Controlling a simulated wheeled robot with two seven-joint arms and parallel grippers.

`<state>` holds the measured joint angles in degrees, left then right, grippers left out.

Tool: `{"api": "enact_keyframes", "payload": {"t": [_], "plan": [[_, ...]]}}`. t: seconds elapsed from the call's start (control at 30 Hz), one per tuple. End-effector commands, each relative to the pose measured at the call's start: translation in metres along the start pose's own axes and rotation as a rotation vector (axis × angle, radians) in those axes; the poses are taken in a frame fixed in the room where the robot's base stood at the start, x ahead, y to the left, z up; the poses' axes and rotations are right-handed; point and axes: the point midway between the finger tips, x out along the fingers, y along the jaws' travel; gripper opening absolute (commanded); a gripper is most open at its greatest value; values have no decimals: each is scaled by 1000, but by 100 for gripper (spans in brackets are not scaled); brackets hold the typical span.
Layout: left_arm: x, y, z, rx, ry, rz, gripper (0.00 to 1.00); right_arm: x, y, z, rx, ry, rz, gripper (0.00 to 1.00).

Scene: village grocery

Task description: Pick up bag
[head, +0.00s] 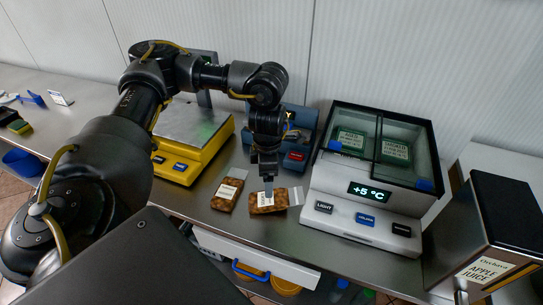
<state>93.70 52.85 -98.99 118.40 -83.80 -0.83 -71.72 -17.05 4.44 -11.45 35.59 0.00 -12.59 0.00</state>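Two small brown bags with pale labels lie on the steel counter. One bag (226,196) lies to the left, apart from my gripper. The other bag (279,199) lies just right of it, with a clear end pointing right. My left gripper (268,188) points down over this right bag, and its fingertips overlap the bag's upper left part. I cannot tell whether the fingers touch it or how far apart they are. My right gripper is not in view.
A yellow scale (190,135) stands behind the left bag. A blue device (299,120) stands behind my gripper. A glass-topped cooler (365,205) reading +5 °C is on the right, with an apple juice box (497,225) beyond it. An open drawer (250,258) juts out below the counter.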

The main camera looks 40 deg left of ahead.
Motion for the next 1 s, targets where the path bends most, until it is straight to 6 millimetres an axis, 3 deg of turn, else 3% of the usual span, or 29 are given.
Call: {"api": "enact_keyframes", "payload": {"t": [0.4,0.6,0.73,1.0], "plan": [[51,-1,0,-3,0,-2,87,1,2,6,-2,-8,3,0],[57,-1,0,-2,-3,0,87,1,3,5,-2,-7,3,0],[64,-2,0,-2,0,-1,87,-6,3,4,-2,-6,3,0],[102,-4,1,-3,0,-1,87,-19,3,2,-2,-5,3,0]]}}
